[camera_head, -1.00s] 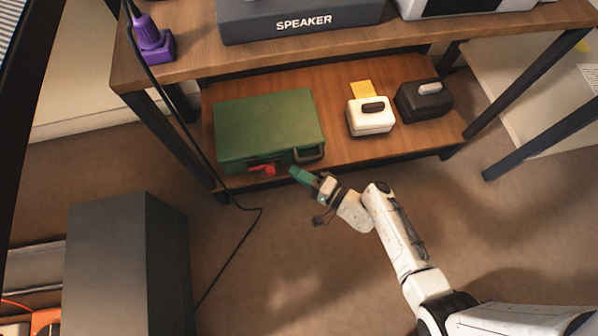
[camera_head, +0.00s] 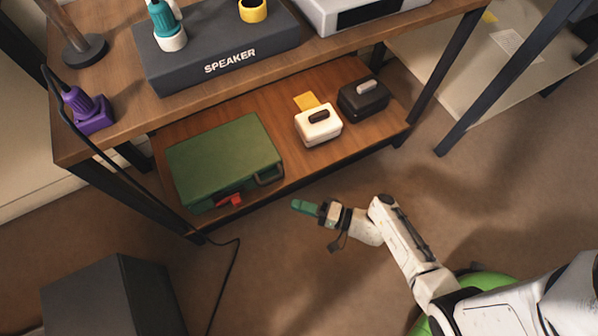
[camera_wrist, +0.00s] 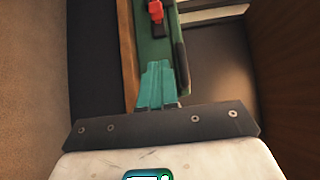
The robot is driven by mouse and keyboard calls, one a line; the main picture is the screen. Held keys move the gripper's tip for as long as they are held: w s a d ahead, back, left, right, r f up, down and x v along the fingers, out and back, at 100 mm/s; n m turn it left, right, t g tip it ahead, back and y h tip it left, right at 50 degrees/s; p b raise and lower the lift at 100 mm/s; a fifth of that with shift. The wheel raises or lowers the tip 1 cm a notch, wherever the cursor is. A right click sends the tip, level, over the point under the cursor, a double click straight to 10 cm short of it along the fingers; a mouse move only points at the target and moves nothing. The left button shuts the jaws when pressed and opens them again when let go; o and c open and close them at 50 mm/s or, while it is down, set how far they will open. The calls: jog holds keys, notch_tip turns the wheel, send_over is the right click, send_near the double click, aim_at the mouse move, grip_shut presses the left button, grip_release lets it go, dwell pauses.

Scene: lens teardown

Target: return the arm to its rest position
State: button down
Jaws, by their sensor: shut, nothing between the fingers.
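My gripper (camera_head: 306,207) is shut and empty, its green fingers held together. In the head view it is in front of the lower shelf, to the right of the green case (camera_head: 225,160) and apart from it. My white arm reaches in from the lower right. In the wrist view my gripper's teal fingers (camera_wrist: 157,88) point toward the case's green side (camera_wrist: 154,52) and the red latch (camera_wrist: 155,11). The red latch also shows on the case's front in the head view (camera_head: 231,200).
The lower shelf (camera_head: 290,160) also holds a white box (camera_head: 318,126) and a black box (camera_head: 363,99). Above it is the upper shelf with the speaker (camera_head: 215,50). A black cable (camera_head: 228,280) lies on the floor near a dark grey cabinet (camera_head: 110,300).

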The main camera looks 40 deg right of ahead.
dwell(0.3)
jog(key=s+a+r+n+g+y, duration=0.1)
jog(key=s+a+n+g, duration=0.25)
jog(key=n+g, duration=0.25)
jog(key=s+a+n+g+y, duration=0.1)
jog(key=s+a+n+g, duration=0.1)
jog(key=s+n+g, duration=0.3)
jog(key=s+d+r+n+g+h+p, duration=0.1)
jog(key=s+d+r+g+h, duration=0.25)
jog(key=d+r+h, duration=0.9)
notch_tip(320, 180, up, 39)
jog(key=a+y+p, duration=0.1)
jog(key=y+p, duration=0.1)
jog(key=p, duration=3.5)
jog(key=shift+w+a+p, duration=0.15)
jog(key=shift+p, duration=0.2)
jog(key=shift+g, duration=0.25)
